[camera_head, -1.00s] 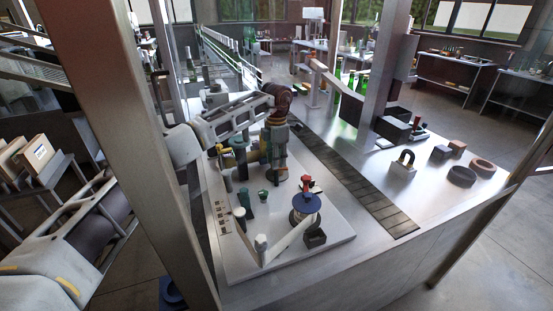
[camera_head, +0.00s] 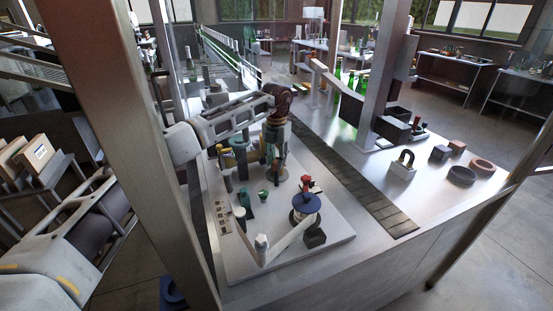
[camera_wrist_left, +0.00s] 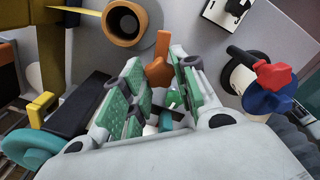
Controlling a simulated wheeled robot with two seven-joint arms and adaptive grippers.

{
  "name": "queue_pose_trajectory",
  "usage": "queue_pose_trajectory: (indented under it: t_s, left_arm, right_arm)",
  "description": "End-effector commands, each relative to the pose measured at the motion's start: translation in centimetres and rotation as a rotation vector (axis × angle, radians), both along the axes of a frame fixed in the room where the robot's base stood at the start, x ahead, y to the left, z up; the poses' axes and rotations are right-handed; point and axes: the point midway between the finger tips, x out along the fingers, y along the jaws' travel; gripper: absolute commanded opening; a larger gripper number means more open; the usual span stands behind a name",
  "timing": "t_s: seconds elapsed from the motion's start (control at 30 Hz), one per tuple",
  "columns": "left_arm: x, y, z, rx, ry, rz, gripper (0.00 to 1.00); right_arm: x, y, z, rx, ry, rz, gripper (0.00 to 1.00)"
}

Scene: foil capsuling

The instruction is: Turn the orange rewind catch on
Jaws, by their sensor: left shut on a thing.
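In the head view my left gripper (camera_head: 277,158) points down over the far part of the pale machine plate (camera_head: 310,255), and the catch is too small there to make out surely. My right gripper is not in view.
A red-topped part (camera_wrist_left: 270,72) with a blue disc is right of my gripper in the left wrist view. An orange-rimmed ring (camera_wrist_left: 125,22) is close behind. A dark belt strip (camera_head: 375,200) runs beside the plate.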

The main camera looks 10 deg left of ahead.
Motion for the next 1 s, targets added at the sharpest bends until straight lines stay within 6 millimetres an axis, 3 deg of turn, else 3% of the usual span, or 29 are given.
queue_pose_trajectory:
  t_s: [1.0]
  left_arm:
    - [0.07, 0.03, 0.16, -0.002, -0.003, 0.753, 0.05]
  right_arm:
    - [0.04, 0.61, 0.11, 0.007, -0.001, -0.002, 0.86]
